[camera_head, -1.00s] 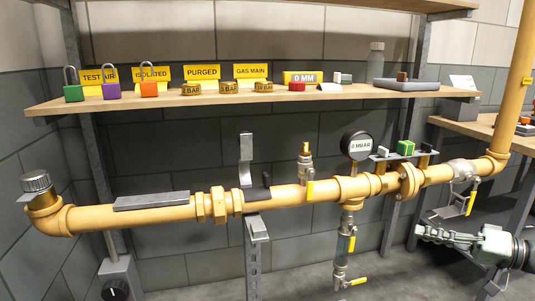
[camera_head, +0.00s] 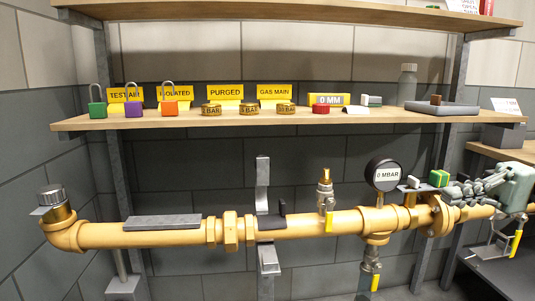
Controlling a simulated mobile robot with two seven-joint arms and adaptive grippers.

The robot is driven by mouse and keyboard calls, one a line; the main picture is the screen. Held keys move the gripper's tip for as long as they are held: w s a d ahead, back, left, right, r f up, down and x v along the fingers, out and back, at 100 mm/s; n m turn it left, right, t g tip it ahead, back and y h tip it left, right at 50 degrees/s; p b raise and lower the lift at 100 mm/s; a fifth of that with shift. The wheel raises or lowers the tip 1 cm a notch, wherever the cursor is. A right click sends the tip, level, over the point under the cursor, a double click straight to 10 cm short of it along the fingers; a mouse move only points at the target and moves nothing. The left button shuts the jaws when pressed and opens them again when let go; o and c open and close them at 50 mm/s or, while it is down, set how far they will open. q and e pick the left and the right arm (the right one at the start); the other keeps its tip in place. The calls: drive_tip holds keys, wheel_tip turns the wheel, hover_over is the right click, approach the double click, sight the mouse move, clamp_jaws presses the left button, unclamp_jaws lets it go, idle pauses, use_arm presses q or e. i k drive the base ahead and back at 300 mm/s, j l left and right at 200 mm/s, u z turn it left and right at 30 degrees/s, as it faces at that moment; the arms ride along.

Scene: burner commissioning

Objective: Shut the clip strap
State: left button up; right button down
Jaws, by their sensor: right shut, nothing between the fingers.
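The clip strap (camera_head: 262,182) is a grey metal strip standing upright above the yellow pipe (camera_head: 172,234), bent at its top. It is open, not folded over the pipe. A dark pad (camera_head: 271,221) lies at the pipe beside its foot. A grey clip bracket (camera_head: 269,260) projects below the pipe on a post. My right gripper (camera_head: 452,192) is shut and empty, well to the right of the strap. Its fingers point left, in front of the pipe's flange and the small shelf, partly hiding them. My left gripper is out of view.
A pressure gauge (camera_head: 386,174) and a brass valve (camera_head: 325,190) with a yellow lever stand up from the pipe between strap and gripper. A grey plate (camera_head: 162,222) lies on the pipe at left. The wooden shelf (camera_head: 290,117) above holds padlocks, tags and rings.

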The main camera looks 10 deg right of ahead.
sight(262, 163)
drive_tip(key=i+l+u, duration=0.2)
drive_tip(key=l, duration=0.25)
drive_tip(key=l+u, duration=0.2)
drive_tip(key=l, duration=0.25)
drive_tip(key=i+l+u, duration=0.15)
drive_tip(key=i+j, duration=0.25)
drive_tip(key=i+j+z, duration=0.1)
drive_tip(key=i+j, duration=0.15)
drive_tip(key=j, duration=0.2)
drive_tip(key=i+j, duration=0.2)
drive_tip(key=j, duration=0.2)
drive_tip(key=z, duration=0.05)
